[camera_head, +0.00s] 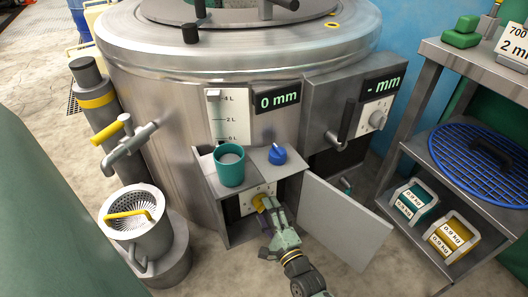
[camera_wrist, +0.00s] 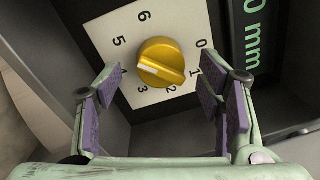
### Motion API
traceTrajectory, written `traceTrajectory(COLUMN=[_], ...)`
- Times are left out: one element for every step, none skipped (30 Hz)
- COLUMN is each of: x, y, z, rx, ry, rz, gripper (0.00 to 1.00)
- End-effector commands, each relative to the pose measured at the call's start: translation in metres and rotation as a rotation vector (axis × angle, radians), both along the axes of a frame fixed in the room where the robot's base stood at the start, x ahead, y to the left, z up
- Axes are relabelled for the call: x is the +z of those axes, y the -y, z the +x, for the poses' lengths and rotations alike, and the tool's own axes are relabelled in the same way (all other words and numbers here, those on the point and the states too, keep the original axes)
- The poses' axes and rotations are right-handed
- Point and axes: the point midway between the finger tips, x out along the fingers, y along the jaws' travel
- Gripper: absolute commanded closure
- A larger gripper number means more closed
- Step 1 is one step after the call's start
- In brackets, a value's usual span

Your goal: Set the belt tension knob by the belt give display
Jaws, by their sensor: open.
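The yellow knob (camera_head: 257,203) sits on a white dial plate inside the open compartment at the base of the drum. In the wrist view the knob (camera_wrist: 162,62) lies ahead, between my fingers, and its white mark points left and slightly down, between the 3 and the 5. My gripper (camera_wrist: 165,95) is open with a finger on either side, apart from the knob. It also shows in the head view (camera_head: 268,208). A display (camera_wrist: 253,35) beside the dial reads "0 mm", turned sideways and cut by the frame's top. The plate's mark between 3 and 5 is hidden by a finger.
Two displays on the machine read "0 mm" (camera_head: 278,101) and "- mm" (camera_head: 382,86). A teal cup (camera_head: 230,172) and a blue knob (camera_head: 277,155) are on the shelf above the compartment. The open grey door (camera_head: 345,222) stands right of my gripper.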

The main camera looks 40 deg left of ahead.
Motion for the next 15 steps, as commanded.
traceTrajectory(x=[-0.002,-0.002,-0.002,-0.003,-0.003,-0.003,-0.003,-0.004,-0.004,-0.005,-0.005,-0.005,-0.005,-0.005,-0.005], y=[0.011,0.018,0.026,0.032,0.038,0.046,0.051,0.057,0.063,0.068,0.071,0.077,0.080,0.082,0.085], z=[-0.003,-0.006,-0.010,-0.012,-0.015,-0.019,-0.021,-0.024,-0.027,-0.029,-0.031,-0.033,-0.034,-0.036,-0.037], rx=[-0.002,-0.002,-0.003,-0.002,-0.003,-0.001,-0.002,-0.002,-0.003,-0.002,-0.001,-0.001,-0.001,-0.001,-0.001], ry=[0.001,0.002,0.001,0.001,0.001,0.000,-0.001,-0.001,0.000,0.000,-0.001,0.001,0.001,0.000,0.000], rz=[-0.006,-0.006,-0.006,-0.007,-0.006,-0.006,-0.004,-0.006,-0.005,-0.005,-0.004,-0.003,-0.003,-0.003,-0.003], gripper=[0.38,0.38,0.38,0.38,0.38,0.38,0.38,0.38,0.38,0.38,0.38,0.38,0.38,0.38,0.38])
